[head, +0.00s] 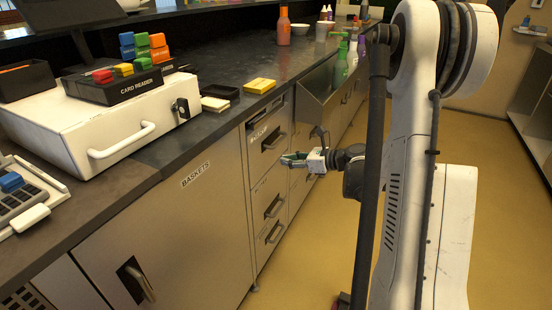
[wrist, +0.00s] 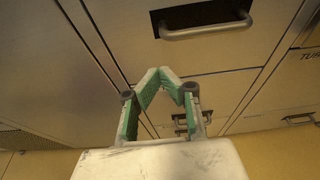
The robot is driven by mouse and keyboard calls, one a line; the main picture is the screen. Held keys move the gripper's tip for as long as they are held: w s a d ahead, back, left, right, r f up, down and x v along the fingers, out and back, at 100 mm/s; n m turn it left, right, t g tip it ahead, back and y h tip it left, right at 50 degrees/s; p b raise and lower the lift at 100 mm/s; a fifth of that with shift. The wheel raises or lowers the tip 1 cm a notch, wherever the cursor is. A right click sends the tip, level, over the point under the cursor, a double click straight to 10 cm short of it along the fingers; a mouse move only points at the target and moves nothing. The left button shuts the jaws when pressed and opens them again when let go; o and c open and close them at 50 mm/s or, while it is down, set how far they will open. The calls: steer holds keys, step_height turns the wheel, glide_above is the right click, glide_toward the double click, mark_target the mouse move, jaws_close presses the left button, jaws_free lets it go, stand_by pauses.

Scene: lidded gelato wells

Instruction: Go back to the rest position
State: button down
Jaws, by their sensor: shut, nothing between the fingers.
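My gripper (head: 288,160) is at the end of my arm, in front of the drawer fronts below the counter. In the wrist view my gripper (wrist: 170,73) shows its green-padded fingers with their tips together and nothing between them. It points at the cabinet and drawer fronts. In the wrist view a drawer handle (wrist: 206,31) is beyond the fingertips, and it looks apart from them. My arm and column cover much of the right side of the head view.
A cabinet door marked BASKETS (head: 180,225) is below. The yellow floor (head: 300,265) has free room.

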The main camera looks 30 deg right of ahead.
steer(key=p+v, duration=0.1)
steer(key=v, duration=0.6)
steer(key=shift+s+p, duration=0.15)
steer(key=shift+p, duration=0.15)
steer(key=shift+a+r, duration=0.1)
steer(key=shift+r, duration=0.1)
steer(key=s+a+r+n+g+h+p, duration=0.25)
steer(key=a+r+n, duration=0.35)
steer(key=a, duration=0.3)
steer(key=s+a+r+n+g+h+p, duration=0.1)
steer(key=s+a+r+n+g+p, duration=0.15)
steer(key=a+r+n, duration=0.55)
steer(key=s+a+r+n+h+p, duration=0.2)
steer(key=s+a+r+n+p, duration=0.1)
steer(key=s+n, duration=0.4)
steer(key=s+a+r+n+h+p, duration=0.2)
steer(key=s+a+r+n+p, duration=0.2)
steer(key=s+a+n, duration=0.3)
steer(key=shift+s+a+r+n, duration=0.25)
steer(key=shift+s+r+n, duration=0.45)
steer(key=shift+s, duration=0.85)
steer(key=shift+f+h, duration=0.1)
steer(key=shift+h, duration=0.15)
